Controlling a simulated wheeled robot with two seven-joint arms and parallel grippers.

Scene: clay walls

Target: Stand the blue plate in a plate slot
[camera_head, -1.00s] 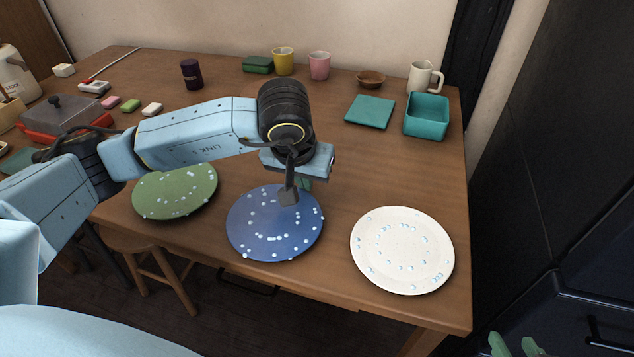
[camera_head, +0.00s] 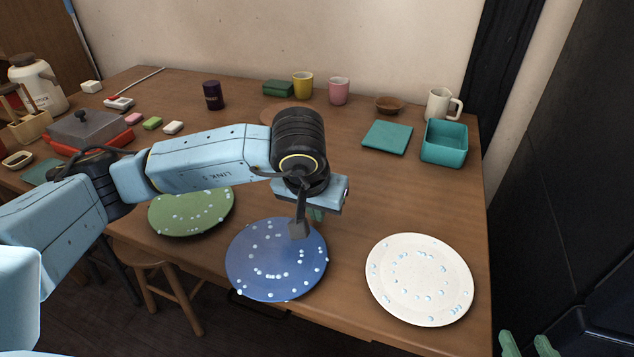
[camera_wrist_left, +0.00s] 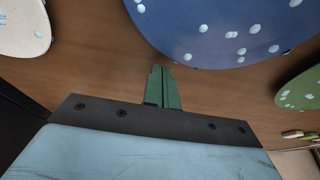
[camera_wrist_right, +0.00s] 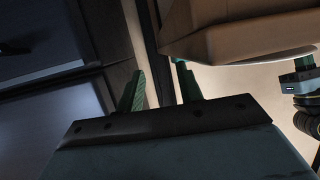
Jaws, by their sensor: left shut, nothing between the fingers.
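The blue plate (camera_head: 262,262), dotted with white drops, lies flat on the wooden table and reaches the front edge, seeming to jut slightly over it. I see no plate slot.
A green plate (camera_head: 190,213) lies left of the blue one, a white plate (camera_head: 418,280) right. A teal box (camera_head: 444,143), teal square (camera_head: 388,138), mugs (camera_head: 339,92) and a brown bowl (camera_head: 389,105) stand behind. A stool (camera_head: 165,275) stands below the front edge.

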